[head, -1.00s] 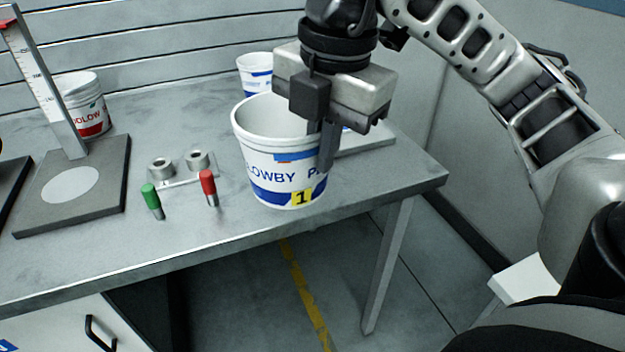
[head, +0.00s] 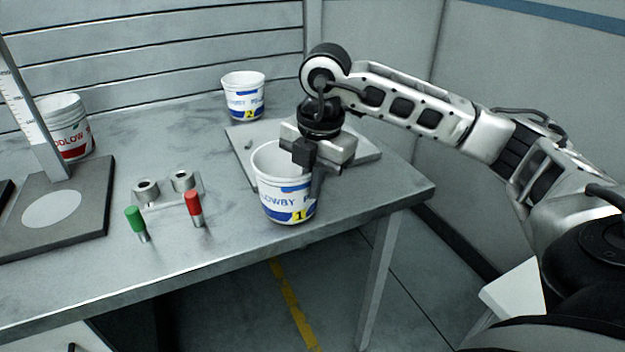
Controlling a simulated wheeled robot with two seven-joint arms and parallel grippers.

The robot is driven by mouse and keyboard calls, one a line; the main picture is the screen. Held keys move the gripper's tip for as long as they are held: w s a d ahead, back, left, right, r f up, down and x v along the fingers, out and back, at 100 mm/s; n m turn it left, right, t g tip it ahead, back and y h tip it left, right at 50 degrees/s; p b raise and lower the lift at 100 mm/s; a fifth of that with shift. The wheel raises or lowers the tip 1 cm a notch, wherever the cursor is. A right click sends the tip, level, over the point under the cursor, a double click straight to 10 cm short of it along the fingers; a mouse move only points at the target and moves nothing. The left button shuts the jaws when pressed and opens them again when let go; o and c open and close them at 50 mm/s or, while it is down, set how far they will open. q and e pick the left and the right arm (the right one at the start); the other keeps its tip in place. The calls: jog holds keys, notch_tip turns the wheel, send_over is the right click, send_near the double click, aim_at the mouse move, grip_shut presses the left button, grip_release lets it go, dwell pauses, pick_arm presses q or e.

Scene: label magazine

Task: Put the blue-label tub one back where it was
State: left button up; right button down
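The blue-label tub one (head: 283,190), white with a blue band and a yellow "1" tag, is at the table's right front, upright. My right gripper (head: 312,180) is at the tub's right rim, with a finger down the outside of the wall; the other finger is hidden. It appears shut on the rim. Whether the tub's base touches the table is hard to tell. Blue-label tub two (head: 244,97) stands at the back by the wall. A grey flat plate (head: 243,143) lies behind tub one, partly hidden by it and my gripper. My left gripper is not in view.
A red-label tub (head: 66,128) stands at the left behind a dark-based stand with an upright scale (head: 88,206). A green-handled pin (head: 137,222), a red-handled pin (head: 194,207) and a two-hole holder (head: 166,188) are left of tub one. The table's front edge is close.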

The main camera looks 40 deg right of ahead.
jog(key=shift+f, duration=0.2)
jog(key=shift+f, duration=0.2)
jog(key=c, duration=1.6)
grip_release()
jog(key=shift+r, duration=0.1)
jog(key=shift+c, duration=0.2)
